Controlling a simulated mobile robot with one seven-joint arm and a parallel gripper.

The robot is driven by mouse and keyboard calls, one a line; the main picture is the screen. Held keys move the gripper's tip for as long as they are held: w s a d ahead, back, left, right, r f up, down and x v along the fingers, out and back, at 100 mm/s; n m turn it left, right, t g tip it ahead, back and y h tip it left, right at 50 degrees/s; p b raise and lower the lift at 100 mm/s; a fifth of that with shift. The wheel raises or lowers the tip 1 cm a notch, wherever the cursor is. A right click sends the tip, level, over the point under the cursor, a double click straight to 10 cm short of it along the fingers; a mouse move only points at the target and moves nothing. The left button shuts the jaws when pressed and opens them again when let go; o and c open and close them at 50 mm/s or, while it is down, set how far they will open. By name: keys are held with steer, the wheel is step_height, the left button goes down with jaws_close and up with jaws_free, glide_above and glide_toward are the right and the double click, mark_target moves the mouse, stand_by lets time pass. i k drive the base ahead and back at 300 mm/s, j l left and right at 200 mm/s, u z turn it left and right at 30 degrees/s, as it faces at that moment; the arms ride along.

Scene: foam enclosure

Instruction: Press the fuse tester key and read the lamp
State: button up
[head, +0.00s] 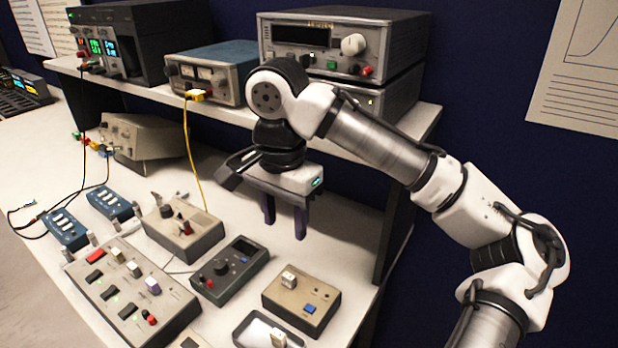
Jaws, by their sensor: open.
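A small beige box (275,293) with a square blue key (310,308) stands at the front right of the bench; it looks like the fuse tester. A pale block with a metal top (289,279) sits in its upper left. Small dark spots beside the key may include the lamp; I cannot tell whether any is lit. My gripper (285,230) is open and empty, fingers pointing down. It hangs above the bench, behind the beige box in the picture and apart from it.
A dark handheld meter (230,270) lies left of the beige box, and a tray (250,328) with a small part is in front. Left are a switch panel (125,290) and a knobbed box (180,230). An instrument shelf (360,150) runs behind my gripper.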

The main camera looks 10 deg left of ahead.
mark_target(308, 308)
steer(key=k, duration=1)
